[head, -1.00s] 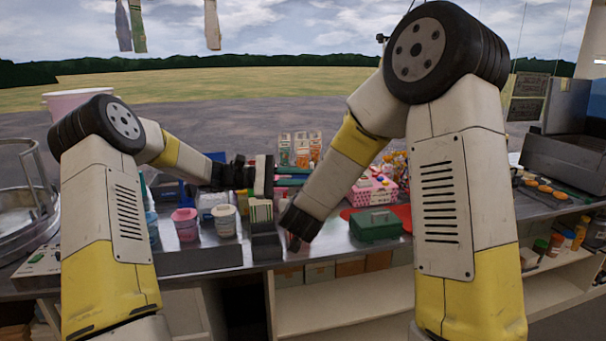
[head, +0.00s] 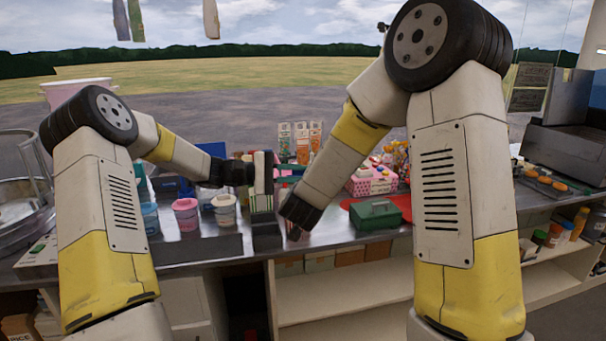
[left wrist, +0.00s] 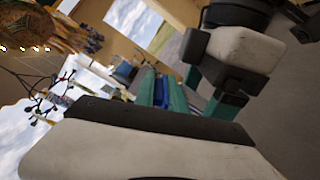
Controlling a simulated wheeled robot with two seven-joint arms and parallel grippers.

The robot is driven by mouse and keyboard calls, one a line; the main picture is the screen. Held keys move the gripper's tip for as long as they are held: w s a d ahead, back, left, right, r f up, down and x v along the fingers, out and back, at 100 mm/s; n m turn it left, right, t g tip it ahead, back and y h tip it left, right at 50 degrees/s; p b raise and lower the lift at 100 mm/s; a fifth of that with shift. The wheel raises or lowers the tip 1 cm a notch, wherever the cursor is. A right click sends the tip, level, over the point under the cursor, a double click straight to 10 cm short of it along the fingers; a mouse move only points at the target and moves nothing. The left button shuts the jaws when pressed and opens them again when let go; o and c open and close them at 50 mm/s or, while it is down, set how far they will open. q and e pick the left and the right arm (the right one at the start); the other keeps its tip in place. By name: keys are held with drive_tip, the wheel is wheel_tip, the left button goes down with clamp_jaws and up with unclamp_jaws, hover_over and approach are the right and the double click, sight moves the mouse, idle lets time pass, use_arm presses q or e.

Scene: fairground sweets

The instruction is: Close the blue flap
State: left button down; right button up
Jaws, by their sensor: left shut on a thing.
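A blue panel (head: 210,154), which may be the blue flap, stands behind the tubs on the left of the counter, partly hidden by my left forearm. I cannot tell its angle. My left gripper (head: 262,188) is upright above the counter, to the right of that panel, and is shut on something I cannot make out. In the left wrist view, teal bars (left wrist: 178,98) and a blue piece (left wrist: 148,86) show beyond the near finger. My right gripper (head: 294,228) points down near the counter's front edge; its jaws are too hidden to judge.
A pink tub (head: 186,214) and a white tub (head: 225,210) stand left of my left gripper. A green box (head: 376,215), a pink dotted box (head: 372,182) and upright cards (head: 300,140) stand to the right and behind. Open shelves lie below the counter.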

use_arm(q)
drive_tip(key=c, duration=1.4)
unclamp_jaws()
drive_tip(key=shift+c, duration=0.2)
